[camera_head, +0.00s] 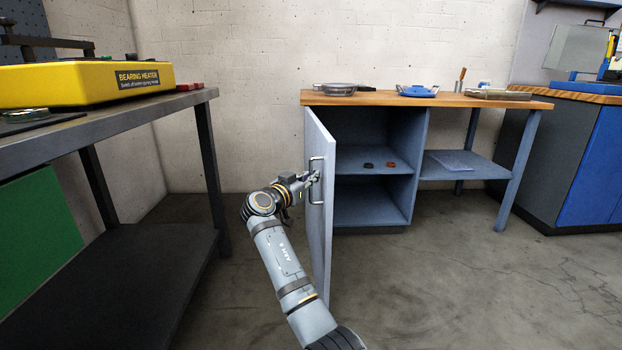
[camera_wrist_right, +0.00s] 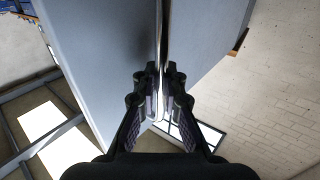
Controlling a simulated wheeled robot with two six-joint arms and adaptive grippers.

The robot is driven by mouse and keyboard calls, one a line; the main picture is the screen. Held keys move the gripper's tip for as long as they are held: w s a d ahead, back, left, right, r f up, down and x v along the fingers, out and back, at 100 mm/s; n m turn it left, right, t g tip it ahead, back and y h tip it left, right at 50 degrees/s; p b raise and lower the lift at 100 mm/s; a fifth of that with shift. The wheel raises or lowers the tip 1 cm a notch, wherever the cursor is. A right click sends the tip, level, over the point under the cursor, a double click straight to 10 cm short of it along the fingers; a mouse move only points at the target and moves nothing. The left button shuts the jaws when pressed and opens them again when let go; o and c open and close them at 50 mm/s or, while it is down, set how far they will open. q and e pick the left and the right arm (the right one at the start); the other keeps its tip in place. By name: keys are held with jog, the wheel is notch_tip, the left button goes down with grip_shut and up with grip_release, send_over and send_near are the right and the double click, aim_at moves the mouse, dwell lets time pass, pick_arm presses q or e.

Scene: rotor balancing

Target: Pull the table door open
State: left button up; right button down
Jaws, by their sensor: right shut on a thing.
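The table door (camera_head: 320,215) is a blue-grey panel that stands swung wide open from the left side of the cabinet under the wooden-topped table (camera_head: 420,99). A metal bar handle (camera_head: 316,180) is on its face. My right gripper (camera_head: 313,178) is at the handle, its fingers shut on it. In the right wrist view the fingers (camera_wrist_right: 160,85) close around the handle (camera_wrist_right: 159,60), with the door panel (camera_wrist_right: 100,50) beside it. The cabinet's inside shows a shelf (camera_head: 365,160) with small dark and orange-red pieces on it. My left gripper is not in view.
A dark workbench (camera_head: 150,112) with a yellow bearing heater (camera_head: 85,84) stands at the left, close to my right arm. A blue cabinet (camera_head: 590,160) stands at the far right. The floor (camera_head: 430,270) in front of the table is clear.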

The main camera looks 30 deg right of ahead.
jog(key=shift+f, duration=0.25)
jog(key=c, duration=1.7)
grip_release()
jog(key=shift+s, duration=0.1)
jog(key=shift+r, duration=0.15)
jog(key=shift+a, duration=0.2)
jog(key=v, duration=1.1)
jog(key=shift+s+a, duration=0.15)
jog(key=shift+a, duration=0.2)
